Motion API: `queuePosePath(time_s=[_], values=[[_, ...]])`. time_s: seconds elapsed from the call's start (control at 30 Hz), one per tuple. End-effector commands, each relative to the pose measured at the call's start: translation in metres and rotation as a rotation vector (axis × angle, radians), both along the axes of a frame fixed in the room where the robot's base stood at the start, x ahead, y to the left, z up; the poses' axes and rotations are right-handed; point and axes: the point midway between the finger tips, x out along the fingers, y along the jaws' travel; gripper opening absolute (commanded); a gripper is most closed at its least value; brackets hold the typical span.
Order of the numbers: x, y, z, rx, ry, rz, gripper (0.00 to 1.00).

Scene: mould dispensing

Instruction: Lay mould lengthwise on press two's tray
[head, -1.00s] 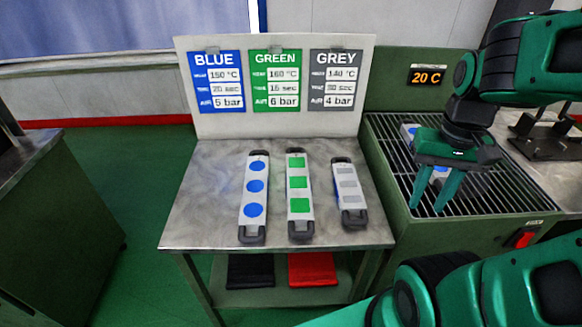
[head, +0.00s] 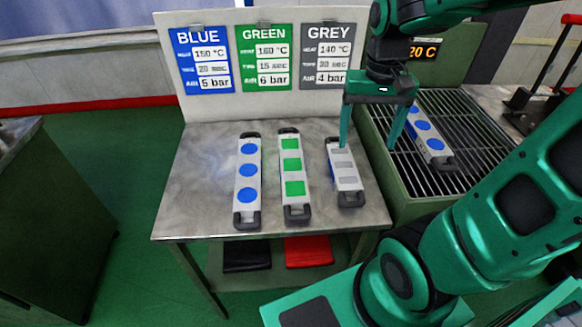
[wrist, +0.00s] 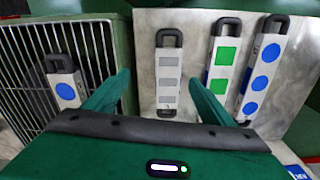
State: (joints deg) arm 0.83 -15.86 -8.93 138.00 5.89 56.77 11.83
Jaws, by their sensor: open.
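Three moulds lie side by side on the metal table: one with blue discs (head: 248,170), one with green squares (head: 292,163) and one with grey bars (head: 344,167). Another blue-disc mould (head: 428,135) lies on the barred grate to the right. My gripper (head: 367,144) is open and empty, above the table's right edge beside the grey mould. In the wrist view the grey mould (wrist: 168,75) shows between the spread fingers, beyond their tips. The green mould (wrist: 221,65) and blue mould (wrist: 262,70) lie to its right. No press tray can be made out.
A board (head: 265,108) with BLUE, GREEN and GREY setting cards stands at the table's back. The green-walled grate (head: 480,150) adjoins on the right, with a 20 C display behind. Black and red items (head: 308,252) lie on the shelf below. Green floor is clear at left.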

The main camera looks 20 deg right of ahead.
Motion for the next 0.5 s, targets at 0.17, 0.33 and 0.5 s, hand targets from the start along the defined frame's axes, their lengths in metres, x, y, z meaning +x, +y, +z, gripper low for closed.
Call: queuePosePath(time_s=[0.17, 0.33, 0.5], values=[[0.07, 0.061, -0.013, 0.001, 0.004, 0.083, 0.77], [0.108, 0.11, -0.025, 0.01, 0.001, 0.126, 0.77], [0.12, 0.132, -0.034, 0.016, 0.001, 0.142, 0.77]])
